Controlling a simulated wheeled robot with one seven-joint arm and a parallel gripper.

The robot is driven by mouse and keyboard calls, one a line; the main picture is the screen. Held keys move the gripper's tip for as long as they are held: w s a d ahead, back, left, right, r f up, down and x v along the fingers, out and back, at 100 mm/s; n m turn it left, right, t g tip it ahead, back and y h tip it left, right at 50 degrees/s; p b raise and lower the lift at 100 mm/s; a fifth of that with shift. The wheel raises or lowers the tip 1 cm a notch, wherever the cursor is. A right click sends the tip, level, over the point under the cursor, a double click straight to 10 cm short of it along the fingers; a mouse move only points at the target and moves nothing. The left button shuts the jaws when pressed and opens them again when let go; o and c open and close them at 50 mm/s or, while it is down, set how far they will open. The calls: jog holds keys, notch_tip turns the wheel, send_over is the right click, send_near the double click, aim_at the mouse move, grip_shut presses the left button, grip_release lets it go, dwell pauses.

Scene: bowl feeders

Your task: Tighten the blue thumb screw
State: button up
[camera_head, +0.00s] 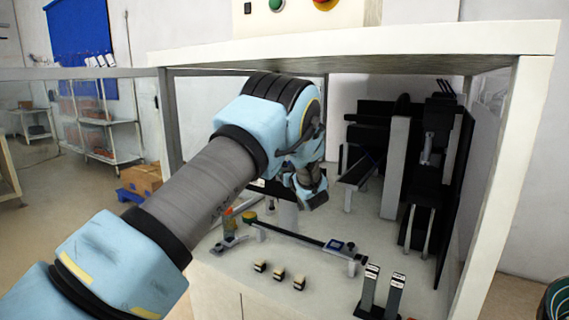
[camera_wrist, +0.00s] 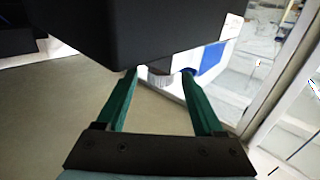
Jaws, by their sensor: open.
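My gripper (camera_wrist: 160,73) is open, its two green fingers reaching up under a large black block (camera_wrist: 140,30). A small pale grey, ribbed round knob (camera_wrist: 160,77) shows below the block's lower edge, between the fingertips. It looks like a thumb screw head, but I see no blue on it and cannot tell whether the fingers touch it. A blue patch (camera_wrist: 212,59) shows just right of the right fingertip; I cannot tell what it belongs to. In the head view my gripper (camera_head: 312,196) is inside the white-framed cell, and my arm hides the knob.
On the white cell table (camera_head: 225,285) lie a dark rail (camera_head: 290,236), several small dark-and-cream blocks (camera_head: 279,272) and two upright dark posts (camera_head: 370,286). Black feeder machinery (camera_head: 425,180) fills the right rear. The cell's right post (camera_head: 515,150) and top panel (camera_head: 400,47) bound the space.

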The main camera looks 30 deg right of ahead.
jog(key=shift+w+d, duration=0.1)
jog(key=shift+w, duration=0.45)
grip_shut()
